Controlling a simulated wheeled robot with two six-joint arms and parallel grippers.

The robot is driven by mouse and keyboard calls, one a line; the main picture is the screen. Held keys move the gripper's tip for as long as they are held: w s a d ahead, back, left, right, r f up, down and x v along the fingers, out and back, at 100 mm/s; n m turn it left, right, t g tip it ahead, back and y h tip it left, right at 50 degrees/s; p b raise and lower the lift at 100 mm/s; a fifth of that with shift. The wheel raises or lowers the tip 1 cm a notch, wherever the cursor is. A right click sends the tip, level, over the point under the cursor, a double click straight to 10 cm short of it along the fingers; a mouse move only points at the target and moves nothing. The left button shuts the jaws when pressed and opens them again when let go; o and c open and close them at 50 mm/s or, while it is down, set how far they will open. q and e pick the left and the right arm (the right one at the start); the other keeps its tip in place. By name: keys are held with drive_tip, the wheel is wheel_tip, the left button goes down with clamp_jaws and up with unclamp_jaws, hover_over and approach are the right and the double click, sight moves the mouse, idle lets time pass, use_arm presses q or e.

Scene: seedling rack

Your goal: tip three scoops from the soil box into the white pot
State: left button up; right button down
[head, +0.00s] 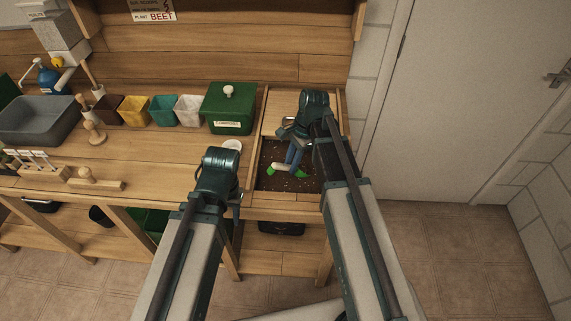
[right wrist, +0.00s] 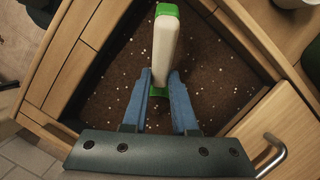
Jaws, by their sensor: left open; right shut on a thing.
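The soil box (head: 259,178) is a wooden bin of dark, speckled soil at the right end of the bench. My right gripper (head: 291,166) is over it, its blue fingers shut on a scoop (head: 283,167) with a white handle and green ends. In the right wrist view the scoop (right wrist: 165,45) lies between the fingers (right wrist: 158,92), over the soil (right wrist: 110,90); I cannot tell whether it touches. My left gripper (head: 236,202) is open and empty at the bench front, left of the box.
A round white thing (head: 232,145) is partly hidden behind my left gripper. A wooden tool (head: 95,180) lies at the front.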

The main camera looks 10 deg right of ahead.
drive_tip(key=shift+d+h, duration=0.15)
drive_tip(key=shift+h, duration=0.25)
drive_tip(key=shift+s+a+f+t+h, duration=0.1)
drive_tip(key=shift+a+f+t+h, duration=0.2)
drive_tip(key=shift+h, duration=0.2)
drive_tip(key=shift+s+a+f+h, duration=0.15)
drive_tip(key=shift+a+h, duration=0.1)
drive_tip(key=shift+h, duration=0.45)
drive_tip(key=shift+r+t+h+p, duration=0.3)
drive_tip(key=shift+r+h+p, duration=0.05)
drive_tip(key=shift+r+h, duration=0.05)
drive_tip(key=shift+a+r+h+p, duration=0.25)
drive_tip(key=shift+r+h+p, duration=0.05)
drive_tip(key=shift+r+p, duration=0.35)
drive_tip(key=shift+s+a+r+t+h+p, duration=0.15)
drive_tip(key=shift+a+r+h+p, duration=0.35)
drive_tip(key=shift+r+p, duration=0.6)
drive_tip(key=shift+s+a+r+t+h+p, duration=0.2)
drive_tip(key=shift+a+r+h+p, duration=0.4)
drive_tip(key=shift+r, duration=0.7)
drive_tip(key=shift+s+a+r+t+h+p, duration=0.15)
drive_tip(key=shift+a+r+h+p, duration=0.3)
drive_tip(key=shift+r+p, duration=0.7)
drive_tip(key=shift+a, duration=0.1)
